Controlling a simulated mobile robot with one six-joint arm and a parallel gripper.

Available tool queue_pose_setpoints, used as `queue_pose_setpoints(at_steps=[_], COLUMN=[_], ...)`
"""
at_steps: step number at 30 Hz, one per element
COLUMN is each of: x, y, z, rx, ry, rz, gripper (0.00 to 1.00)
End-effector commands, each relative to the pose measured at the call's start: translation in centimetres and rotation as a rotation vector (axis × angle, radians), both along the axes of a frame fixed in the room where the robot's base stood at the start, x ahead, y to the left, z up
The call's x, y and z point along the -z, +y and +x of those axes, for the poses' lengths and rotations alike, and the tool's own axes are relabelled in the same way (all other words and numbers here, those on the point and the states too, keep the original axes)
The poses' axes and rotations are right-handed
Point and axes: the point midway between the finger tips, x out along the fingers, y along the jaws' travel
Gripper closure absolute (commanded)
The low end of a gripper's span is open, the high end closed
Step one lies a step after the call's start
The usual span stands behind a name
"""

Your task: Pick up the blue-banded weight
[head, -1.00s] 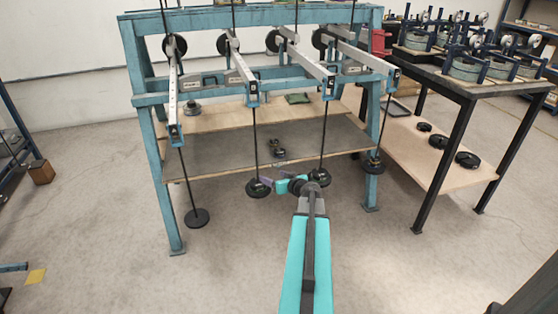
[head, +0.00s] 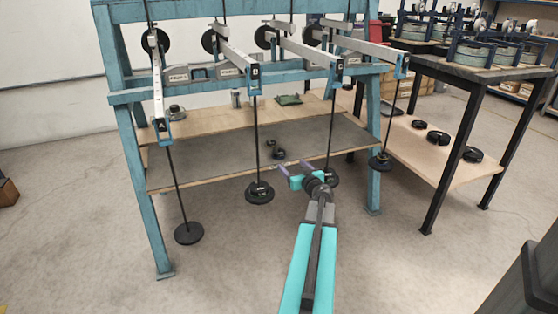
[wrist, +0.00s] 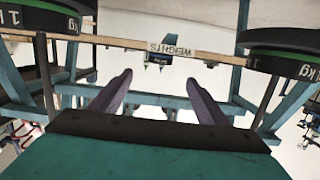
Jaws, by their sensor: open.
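I cannot make out a blue band on any weight in these frames. Small dark weights (head: 275,150) sit on the grey mat of the rig's shelf in the head view. Round dark weights hang on rods from the levers, one at the middle (head: 259,191) and one just behind my gripper. In the wrist view, two large dark weights with green bands show at the upper left (wrist: 45,18) and upper right (wrist: 283,52). My gripper (head: 296,168) is open and empty, near the shelf's front edge. Its two purple fingers (wrist: 157,100) stand apart in the wrist view.
The blue rig frame (head: 140,200) carries several levers. The shelf's front edge has a WEIGHTS label (wrist: 172,48). Other hanging discs are at the left (head: 188,233) and right (head: 379,161). A black-legged table (head: 455,150) stands at the right, with dark weights on its lower shelf. The floor in front is open.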

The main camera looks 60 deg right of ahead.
Motion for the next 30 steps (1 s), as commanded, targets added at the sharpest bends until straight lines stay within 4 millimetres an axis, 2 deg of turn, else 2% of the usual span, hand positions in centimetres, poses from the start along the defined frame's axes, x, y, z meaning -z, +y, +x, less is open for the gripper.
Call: queue_pose_setpoints(at_steps=[17,30], x=[0.4,1.1], y=[-1.3,-3.7], z=[-1.1,1.9], rx=[0.019,0.020], ry=[0.000,-0.001], rz=[0.000,0.001], gripper=[0.31,0.31])
